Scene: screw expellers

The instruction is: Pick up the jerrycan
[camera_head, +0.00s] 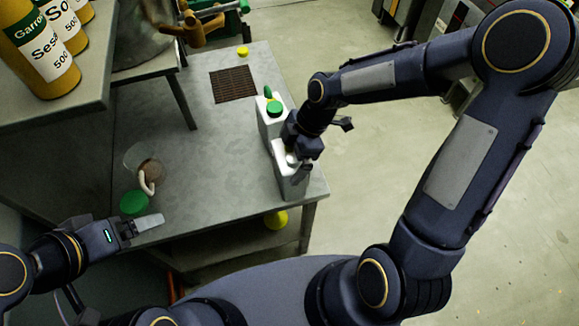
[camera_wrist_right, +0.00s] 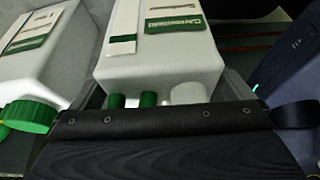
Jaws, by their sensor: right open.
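Two white containers stand side by side at the table's right edge in the head view. The farther one is a jerrycan (camera_head: 271,126) with a green cap; its green cap (camera_wrist_right: 29,115) and white side show at the left of the right wrist view. The nearer white container (camera_head: 291,183) has green-trimmed labels, two green knobs and a white cap in the right wrist view (camera_wrist_right: 165,62). My right gripper (camera_head: 300,150) is open over this nearer container's top; contact is unclear. My left gripper (camera_head: 132,229) is at the table's near left, away from both; its jaw opening is unclear.
A brown grate (camera_head: 233,85) and a small yellow cap (camera_head: 243,51) lie farther back on the table (camera_head: 215,150). A clear cup (camera_head: 138,157), a brown round item and a green lid (camera_head: 134,203) are near my left gripper. Yellow bottles (camera_head: 40,55) stand on a raised shelf.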

